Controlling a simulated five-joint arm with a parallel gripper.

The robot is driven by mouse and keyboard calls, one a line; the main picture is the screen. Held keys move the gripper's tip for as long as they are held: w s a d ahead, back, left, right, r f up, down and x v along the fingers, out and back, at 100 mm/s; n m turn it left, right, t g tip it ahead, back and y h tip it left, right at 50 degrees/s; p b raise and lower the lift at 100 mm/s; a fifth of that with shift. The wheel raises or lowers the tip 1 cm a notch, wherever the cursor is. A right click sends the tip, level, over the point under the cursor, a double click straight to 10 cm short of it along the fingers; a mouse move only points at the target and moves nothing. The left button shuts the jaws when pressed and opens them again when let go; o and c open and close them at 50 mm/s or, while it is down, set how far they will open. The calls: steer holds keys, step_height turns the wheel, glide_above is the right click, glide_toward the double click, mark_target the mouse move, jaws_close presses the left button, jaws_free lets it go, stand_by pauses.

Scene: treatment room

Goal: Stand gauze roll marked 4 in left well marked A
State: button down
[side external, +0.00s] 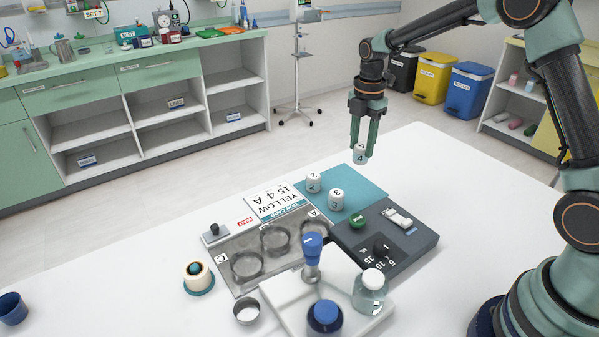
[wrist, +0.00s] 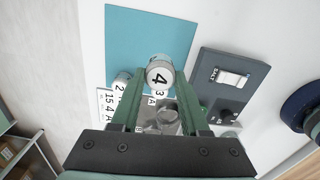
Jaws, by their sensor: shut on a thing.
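My gripper (side external: 363,148) is shut on the white gauze roll marked 4 (side external: 360,158), held upright in the air above the far part of the teal mat. The wrist view shows the roll's marked top (wrist: 158,77) between the fingertips. The grey metal tray (side external: 226,243) lies to the left and nearer the camera. Its wells run in a row, with label A (side external: 314,212) at the picture's right end and label C at the left end. The well by A is partly hidden behind the blue-topped tool. The wells in clear view look empty.
Rolls marked 2 (side external: 314,183) and 3 (side external: 337,201) stand on the teal mat (side external: 362,186). A dark control box (side external: 405,252), blue-topped tool (side external: 312,245), clear jar (side external: 370,291) and printed card (side external: 280,203) crowd the tray. The table's far right is clear.

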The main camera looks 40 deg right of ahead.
mark_target(361, 147)
step_height(361, 147, up, 10)
steer(key=shift+s+a+f+n, duration=0.75)
steer(key=shift+s+a+f, duration=0.2)
steer(key=shift+a+f, duration=2.05)
steer(key=shift+s+a+f+n, duration=0.8)
steer(key=shift+s+a+f, duration=0.2)
steer(key=shift+a+f, duration=1.95)
steer(key=shift+s+a+f+n, duration=0.75)
steer(key=shift+s+a+f, duration=0.2)
steer(key=shift+a+f, duration=2)
steer(key=shift+f, duration=0.5)
steer(key=c, duration=0.7)
jaws_free()
